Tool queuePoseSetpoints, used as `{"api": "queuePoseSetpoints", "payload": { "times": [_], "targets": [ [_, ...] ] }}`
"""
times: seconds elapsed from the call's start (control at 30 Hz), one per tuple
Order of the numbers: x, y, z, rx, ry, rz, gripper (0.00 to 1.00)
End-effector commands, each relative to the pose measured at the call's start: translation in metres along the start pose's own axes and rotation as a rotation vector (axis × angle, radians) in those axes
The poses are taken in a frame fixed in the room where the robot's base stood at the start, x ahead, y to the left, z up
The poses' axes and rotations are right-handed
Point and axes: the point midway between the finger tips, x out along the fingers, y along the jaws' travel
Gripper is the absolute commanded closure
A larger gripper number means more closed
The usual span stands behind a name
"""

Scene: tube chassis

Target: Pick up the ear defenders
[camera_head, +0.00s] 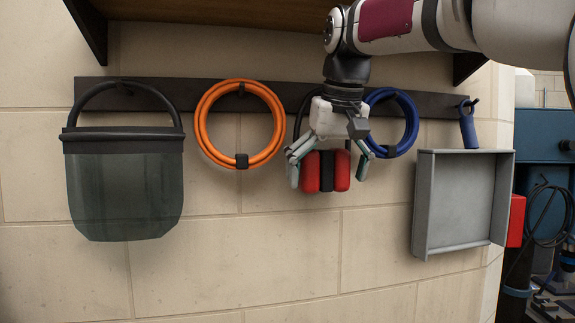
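The ear defenders (312,172) have red cups with black middle parts and a dark headband. They hang on the dark wall rail, between the orange and blue coils. My gripper (327,172) is in front of them, pointing down, with its fingers spread to the left and right of the red cups. The gripper looks open. Its body hides most of the headband and the hook. I cannot tell whether the fingers touch the cups.
An orange coil (203,121) hangs left and a blue coil (411,125) close on the right. A grey tray (455,205) and a blue-handled tool (467,128) are right. A wooden shelf (230,12) is above. The wall below is clear.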

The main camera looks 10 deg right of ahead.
Motion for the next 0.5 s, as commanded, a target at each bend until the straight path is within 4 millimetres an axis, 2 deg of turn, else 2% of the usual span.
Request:
{"api": "queuePoseSetpoints", "payload": {
  "times": [0.03, 0.2, 0.23, 0.5],
  "targets": [
    [-0.0001, -0.0001, 0.0, 0.0, 0.0, 0.0, 0.14],
    [0.0, -0.0001, 0.0001, 0.0, 0.0, 0.0, 0.52],
    [0.0001, 0.0, 0.0002, 0.0, -0.001, 0.0, 0.56],
    [-0.0002, 0.0001, 0.0, 0.0, -0.001, 0.0, 0.56]
  ]
}}
